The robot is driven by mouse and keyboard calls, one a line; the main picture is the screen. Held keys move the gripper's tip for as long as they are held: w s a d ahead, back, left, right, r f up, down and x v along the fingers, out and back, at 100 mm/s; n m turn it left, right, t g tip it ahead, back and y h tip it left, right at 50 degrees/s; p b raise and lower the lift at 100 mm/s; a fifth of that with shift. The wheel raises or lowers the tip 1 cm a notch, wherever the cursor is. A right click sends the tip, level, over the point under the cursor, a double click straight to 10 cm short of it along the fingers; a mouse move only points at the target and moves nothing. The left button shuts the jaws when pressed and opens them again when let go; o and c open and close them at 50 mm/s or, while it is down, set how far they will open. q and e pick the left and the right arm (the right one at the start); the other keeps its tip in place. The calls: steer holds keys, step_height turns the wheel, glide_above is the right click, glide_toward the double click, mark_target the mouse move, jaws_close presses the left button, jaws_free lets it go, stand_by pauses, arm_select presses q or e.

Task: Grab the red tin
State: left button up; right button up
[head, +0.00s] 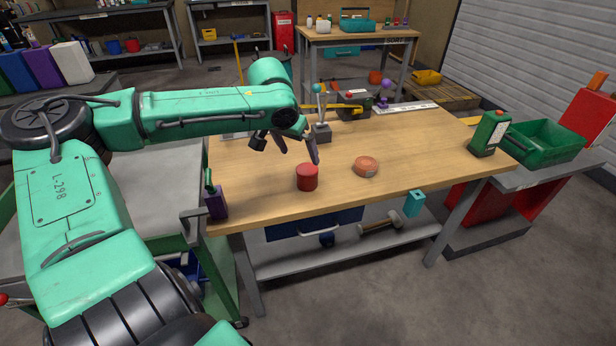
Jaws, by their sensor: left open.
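A red tin (307,178), short and cylindrical, stands upright on the wooden workbench (430,150) near its front edge. My left gripper (297,152) is open and empty above and slightly behind the red tin, with its fingers pointing down. One dark finger hangs just above the tin's top; I cannot tell the exact gap. My right gripper is not in view.
An orange-red round object (366,167) lies right of the tin. A green can (489,133) and a green bin (545,142) are at the right. Tools and a toolbox (352,106) stand behind. The bench's right middle is clear.

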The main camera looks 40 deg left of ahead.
mark_target(306, 169)
arm_select(q)
steer(key=b+x, duration=0.1)
steer(key=x, duration=0.7)
steer(key=shift+w+d+f, duration=0.15)
steer(key=c, duration=1.4)
steer(key=shift+r, duration=0.2)
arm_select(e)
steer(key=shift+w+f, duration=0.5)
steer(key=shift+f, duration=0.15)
